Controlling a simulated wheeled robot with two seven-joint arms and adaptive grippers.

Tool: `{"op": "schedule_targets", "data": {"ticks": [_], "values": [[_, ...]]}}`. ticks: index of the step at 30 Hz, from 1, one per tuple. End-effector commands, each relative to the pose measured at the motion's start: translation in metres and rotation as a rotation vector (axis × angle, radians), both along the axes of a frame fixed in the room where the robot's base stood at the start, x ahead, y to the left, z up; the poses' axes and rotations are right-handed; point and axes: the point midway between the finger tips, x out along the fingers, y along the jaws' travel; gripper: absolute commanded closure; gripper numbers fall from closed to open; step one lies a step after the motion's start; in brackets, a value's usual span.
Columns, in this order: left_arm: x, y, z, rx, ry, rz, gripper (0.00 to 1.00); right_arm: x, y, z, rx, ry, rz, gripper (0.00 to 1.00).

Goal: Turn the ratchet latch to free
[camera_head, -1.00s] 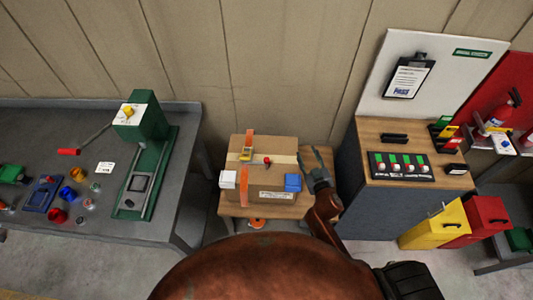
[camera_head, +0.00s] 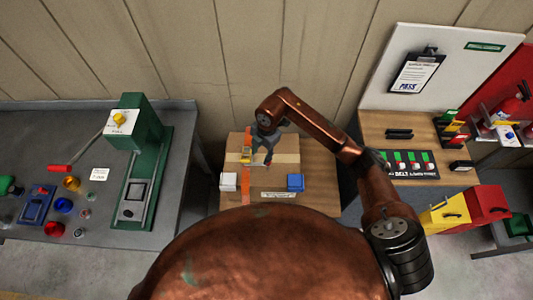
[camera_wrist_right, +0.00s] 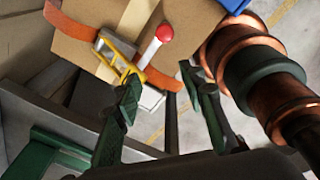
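A cardboard box (camera_head: 290,150) stands on a small wooden table, with an orange strap (camera_head: 245,197) over it. The ratchet latch (camera_head: 246,154), yellow and metallic, sits on the strap; it also shows in the right wrist view (camera_wrist_right: 118,55). My right gripper (camera_head: 262,160) is above the box, just right of the latch. In the wrist view its dark green fingers (camera_wrist_right: 162,85) are apart and nothing is between them; the left finger overlaps the latch's yellow handle. I cannot tell whether they touch. My left gripper is out of view.
A white block (camera_head: 228,182) and a blue block (camera_head: 295,182) sit at the box's front corners. A grey bench with a green press (camera_head: 148,150) stands left. A wooden-topped cabinet (camera_head: 430,155) stands right, with yellow (camera_head: 445,215) and red bins beside it.

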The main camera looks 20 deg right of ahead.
Motion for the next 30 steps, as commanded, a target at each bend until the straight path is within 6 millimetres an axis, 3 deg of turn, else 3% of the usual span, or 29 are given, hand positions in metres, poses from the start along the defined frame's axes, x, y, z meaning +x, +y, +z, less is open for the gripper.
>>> {"op": "schedule_targets", "data": {"ticks": [3, 6, 19, 30], "values": [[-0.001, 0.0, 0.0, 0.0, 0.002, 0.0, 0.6, 0.005, -0.025, -0.001, -0.103, 0.016, -0.052, 0.63], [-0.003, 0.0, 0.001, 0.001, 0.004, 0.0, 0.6, 0.005, -0.032, -0.006, -0.13, 0.022, -0.068, 0.63], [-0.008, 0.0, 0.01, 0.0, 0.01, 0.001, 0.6, 0.005, -0.031, -0.067, -0.126, 0.022, -0.065, 0.63], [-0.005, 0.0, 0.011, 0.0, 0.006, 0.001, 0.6, 0.005, -0.031, -0.078, -0.125, 0.02, -0.064, 0.63]]}}
